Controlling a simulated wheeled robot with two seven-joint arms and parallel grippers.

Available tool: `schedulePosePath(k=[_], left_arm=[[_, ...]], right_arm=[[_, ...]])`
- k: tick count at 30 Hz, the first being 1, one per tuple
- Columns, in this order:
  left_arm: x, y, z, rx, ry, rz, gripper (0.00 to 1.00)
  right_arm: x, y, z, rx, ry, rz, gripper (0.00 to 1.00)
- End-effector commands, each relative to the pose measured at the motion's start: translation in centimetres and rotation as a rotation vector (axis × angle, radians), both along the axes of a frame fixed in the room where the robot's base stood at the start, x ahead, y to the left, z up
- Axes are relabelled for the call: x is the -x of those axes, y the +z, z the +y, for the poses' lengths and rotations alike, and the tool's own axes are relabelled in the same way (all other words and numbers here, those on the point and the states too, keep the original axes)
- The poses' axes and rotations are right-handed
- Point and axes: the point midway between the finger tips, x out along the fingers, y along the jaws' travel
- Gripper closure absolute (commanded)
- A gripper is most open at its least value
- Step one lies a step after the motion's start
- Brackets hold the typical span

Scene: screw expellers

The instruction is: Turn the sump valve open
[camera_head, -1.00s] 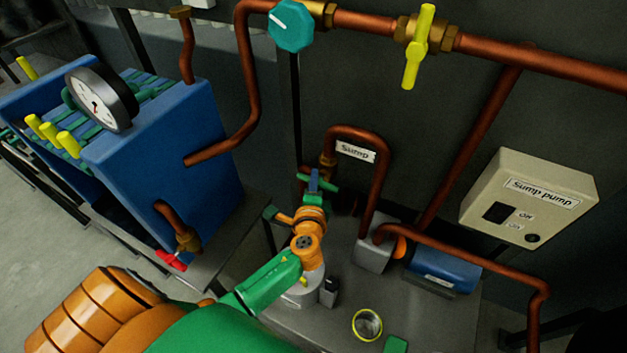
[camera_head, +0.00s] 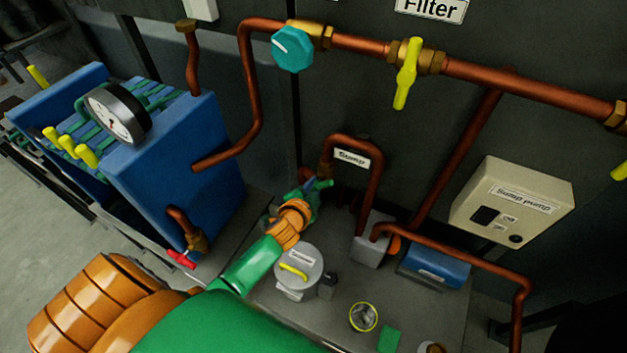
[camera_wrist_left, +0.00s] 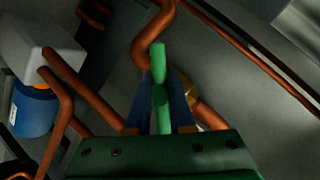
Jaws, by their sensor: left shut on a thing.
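The sump valve has a green bar handle (camera_wrist_left: 159,70) and a brass body (camera_wrist_left: 186,85) on the copper pipe. In the head view the handle (camera_head: 322,184) shows beside the pipe labelled "Sump" (camera_head: 352,158), partly hidden by my gripper. My left gripper (camera_head: 308,190) reaches in from the lower left and is shut on the handle. In the left wrist view its two blue fingers (camera_wrist_left: 159,100) stand on either side of the handle, whose far end sticks out past them. My right gripper is not in view.
A white-lidded canister (camera_head: 298,268), a yellow-rimmed cup (camera_head: 363,317) and a blue pump motor (camera_head: 435,268) stand near my left arm. The blue filter press (camera_head: 170,150) is at left. A sump pump switch box (camera_head: 512,212) is at right. Copper pipes run close around the valve.

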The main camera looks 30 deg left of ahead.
Motion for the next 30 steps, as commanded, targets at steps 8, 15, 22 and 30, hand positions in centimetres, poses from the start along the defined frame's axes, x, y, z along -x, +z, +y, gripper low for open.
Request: schedulePosePath(k=[8, 15, 22, 30], left_arm=[[-0.1, 0.1, -0.1, 0.256, -0.001, -0.015, 1.00], [-0.1, -0.3, -0.3, 0.473, -0.002, -0.028, 1.00], [-0.1, -0.5, -0.5, 0.642, -0.002, -0.038, 1.00], [-0.1, -0.5, -0.7, 0.770, -0.002, -0.045, 1.00]], right_arm=[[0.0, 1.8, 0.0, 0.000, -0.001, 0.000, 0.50], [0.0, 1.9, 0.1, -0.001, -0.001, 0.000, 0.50], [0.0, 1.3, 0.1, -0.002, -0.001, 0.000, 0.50], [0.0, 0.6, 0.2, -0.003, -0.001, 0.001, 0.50]])
